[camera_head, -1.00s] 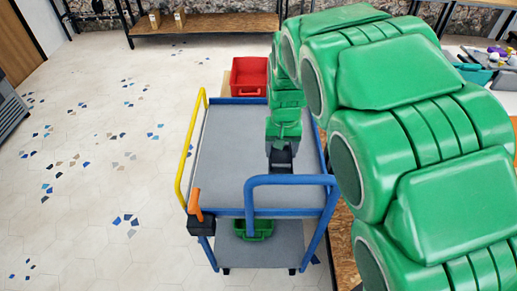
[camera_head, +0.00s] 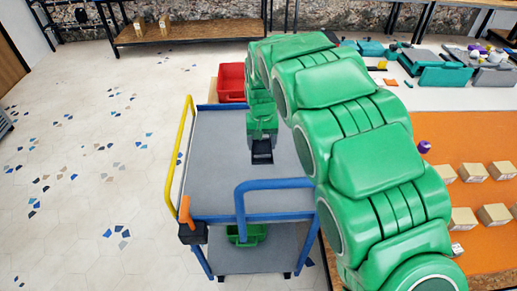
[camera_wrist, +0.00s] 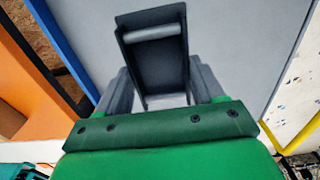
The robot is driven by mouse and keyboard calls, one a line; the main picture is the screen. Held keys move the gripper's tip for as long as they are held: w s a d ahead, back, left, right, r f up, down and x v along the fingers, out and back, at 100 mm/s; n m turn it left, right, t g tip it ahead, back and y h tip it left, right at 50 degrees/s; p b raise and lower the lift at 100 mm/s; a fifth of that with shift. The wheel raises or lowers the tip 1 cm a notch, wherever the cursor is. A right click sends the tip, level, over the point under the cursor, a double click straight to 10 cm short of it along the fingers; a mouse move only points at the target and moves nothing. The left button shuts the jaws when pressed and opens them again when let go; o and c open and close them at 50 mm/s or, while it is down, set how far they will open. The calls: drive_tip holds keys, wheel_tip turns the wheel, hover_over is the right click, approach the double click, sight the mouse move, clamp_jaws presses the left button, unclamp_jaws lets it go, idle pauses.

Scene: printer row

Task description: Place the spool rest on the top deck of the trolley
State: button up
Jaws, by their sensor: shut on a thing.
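The spool rest (camera_wrist: 155,62) is a dark, shallow, open-ended holder with a light grey roller across it. In the wrist view it sits between the fingers of my gripper (camera_wrist: 160,95), which is shut on it. In the head view the spool rest (camera_head: 262,157) shows small and dark below my gripper (camera_head: 262,145), over the trolley's top deck (camera_head: 220,185). The deck is a bare grey sheet with blue edging. I cannot tell whether the spool rest touches the deck or hangs just above it.
The trolley has a blue handle rail (camera_head: 275,184), a yellow rail (camera_head: 179,150) and an orange lever (camera_head: 185,211). A green bin (camera_head: 248,236) is on its lower deck. A red bin (camera_head: 231,80) stands behind. An orange-topped table (camera_head: 470,235) with small boxes is at right.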

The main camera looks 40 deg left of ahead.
sight(258, 143)
drive_tip(key=shift+w+a+f, duration=0.55)
drive_tip(key=shift+a+f, duration=0.2)
drive_tip(key=shift+f, duration=0.3)
drive_tip(key=shift+w+a+f, duration=0.5)
drive_tip(key=shift+a+f, duration=0.2)
drive_tip(key=shift+f, duration=0.35)
drive_tip(key=shift+w+a+f, duration=0.55)
drive_tip(key=shift+a+f, duration=0.2)
drive_tip(key=shift+f, duration=1.75)
drive_tip(key=o, duration=1.4)
drive_tip(key=shift+f, duration=0.1)
wheel_tip(258, 143, up, 12)
drive_tip(key=shift+r, duration=0.1)
